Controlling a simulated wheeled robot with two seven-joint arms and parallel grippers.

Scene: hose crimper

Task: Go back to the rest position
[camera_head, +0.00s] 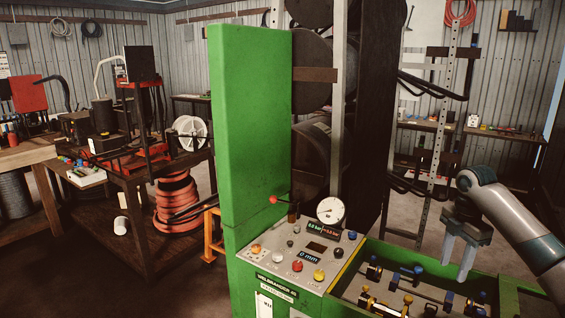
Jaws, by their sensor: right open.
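My right gripper (457,262) comes in from the right on a grey arm. It hangs with its fingers pointing down above the green tray at the machine's right side. Its two light fingers are apart, and I see nothing between them. My left gripper is not in this view. The green hose crimper (250,140) stands in the middle, with a grey control panel (279,261) of buttons and a round white gauge (331,210) on its front.
The green-walled tray (484,283) holds several metal fittings with blue and brass ends. A wooden workbench (120,221) with tools stands at the left, with a coil of red hose (177,205) beside it. Shelves and racks line the back.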

